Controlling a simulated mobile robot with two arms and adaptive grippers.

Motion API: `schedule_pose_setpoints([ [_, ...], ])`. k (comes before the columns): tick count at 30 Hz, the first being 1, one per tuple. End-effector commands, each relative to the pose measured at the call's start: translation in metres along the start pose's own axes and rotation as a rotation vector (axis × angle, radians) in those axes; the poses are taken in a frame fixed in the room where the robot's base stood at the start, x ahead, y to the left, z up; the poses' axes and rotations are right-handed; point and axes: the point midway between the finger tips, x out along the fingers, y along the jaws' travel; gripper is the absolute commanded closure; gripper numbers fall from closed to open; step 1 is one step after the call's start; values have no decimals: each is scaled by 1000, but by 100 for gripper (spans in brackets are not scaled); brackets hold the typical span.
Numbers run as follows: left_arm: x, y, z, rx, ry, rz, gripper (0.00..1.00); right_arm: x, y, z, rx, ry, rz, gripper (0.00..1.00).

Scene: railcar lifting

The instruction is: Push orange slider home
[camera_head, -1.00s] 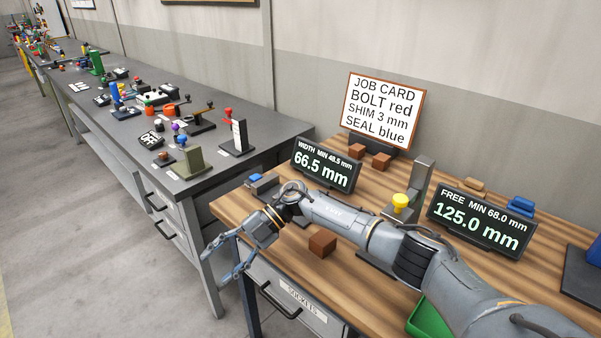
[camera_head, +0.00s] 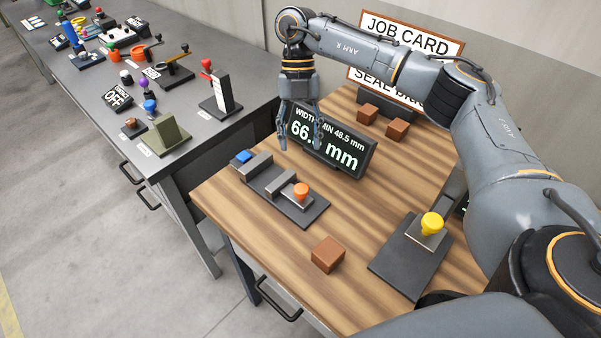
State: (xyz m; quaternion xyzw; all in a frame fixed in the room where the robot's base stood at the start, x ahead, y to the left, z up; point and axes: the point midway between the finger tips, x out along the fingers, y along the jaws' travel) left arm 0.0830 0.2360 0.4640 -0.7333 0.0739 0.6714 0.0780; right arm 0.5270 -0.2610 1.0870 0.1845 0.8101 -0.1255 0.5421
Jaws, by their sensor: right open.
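The orange slider knob (camera_head: 301,191) sits on a grey block near the right end of a dark base plate (camera_head: 310,214) on the wooden table. A grey upright jaw (camera_head: 280,184) stands just left of the knob, and a taller grey jaw with a blue block (camera_head: 243,157) stands at the plate's left end. My right gripper (camera_head: 299,145) points down with its fingers apart and empty. It appears above and behind the plate, in front of the width display, apart from the slider. My left gripper is not in view.
The width display (camera_head: 330,145) stands behind the plate, partly covered by my fingers. A brown cube (camera_head: 327,254) and a yellow-knobbed fixture (camera_head: 431,225) lie to the front and right. Two brown blocks (camera_head: 397,129) and the job card (camera_head: 413,38) are behind. A grey bench (camera_head: 190,95) adjoins on the left.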

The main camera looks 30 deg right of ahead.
Motion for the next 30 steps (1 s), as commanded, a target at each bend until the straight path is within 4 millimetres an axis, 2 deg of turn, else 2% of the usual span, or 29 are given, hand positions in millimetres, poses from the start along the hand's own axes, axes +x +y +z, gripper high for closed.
schedule_pose_setpoints([
  [3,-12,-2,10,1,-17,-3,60,24,-1,-2,0,4,-3,45],
  [7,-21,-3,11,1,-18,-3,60,53,-1,-2,0,5,-2,45],
  [15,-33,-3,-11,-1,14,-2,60,97,0,-1,-1,2,1,45],
  [21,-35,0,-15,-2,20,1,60,110,1,0,-1,1,2,45],
  [29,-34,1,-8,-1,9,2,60,111,1,0,-2,1,2,45],
  [30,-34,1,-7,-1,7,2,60,111,1,0,-1,1,2,53],
])
